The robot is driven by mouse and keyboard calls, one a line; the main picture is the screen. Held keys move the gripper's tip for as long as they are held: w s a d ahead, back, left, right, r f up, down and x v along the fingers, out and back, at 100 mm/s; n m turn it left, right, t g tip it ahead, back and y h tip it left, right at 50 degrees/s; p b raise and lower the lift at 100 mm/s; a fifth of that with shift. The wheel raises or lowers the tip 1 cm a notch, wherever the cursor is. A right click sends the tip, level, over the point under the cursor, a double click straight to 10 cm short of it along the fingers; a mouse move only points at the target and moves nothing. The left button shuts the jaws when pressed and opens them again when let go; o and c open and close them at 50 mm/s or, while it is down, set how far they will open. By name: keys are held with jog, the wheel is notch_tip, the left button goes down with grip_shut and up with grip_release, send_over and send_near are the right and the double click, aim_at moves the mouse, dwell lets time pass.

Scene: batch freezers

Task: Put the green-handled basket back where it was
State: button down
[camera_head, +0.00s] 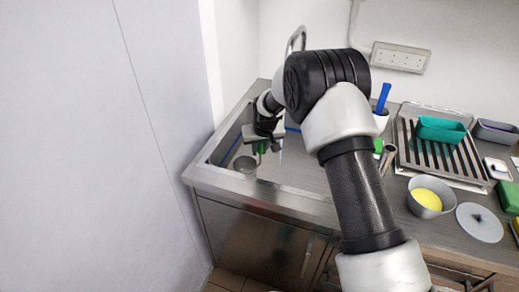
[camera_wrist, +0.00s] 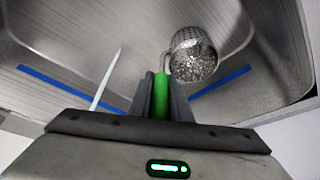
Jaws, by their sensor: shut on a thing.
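The green-handled basket (camera_wrist: 195,52) is a small round metal mesh cup on a bent wire with a green grip (camera_wrist: 160,95). My gripper (camera_wrist: 161,92) is shut on the green handle, which stands between the two dark fingers in the wrist view. In the head view my gripper (camera_head: 263,135) points down over the sink (camera_head: 217,158) at the left end of the counter. The basket (camera_head: 245,164) shows below it, within the sink outline. I cannot tell whether the basket touches the sink bottom.
A thin white rod (camera_wrist: 108,78) shows left of the handle in the wrist view. A slatted drying rack (camera_head: 437,150) with a teal tray (camera_head: 441,129) stands right of my arm. A bowl with yellow contents (camera_head: 430,196) and a grey lid (camera_head: 480,222) lie in front. A wall closes off the left.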

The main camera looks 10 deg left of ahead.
jog(key=shift+f, duration=0.15)
jog(key=c, duration=1.6)
grip_release()
jog(key=shift+c, duration=0.2)
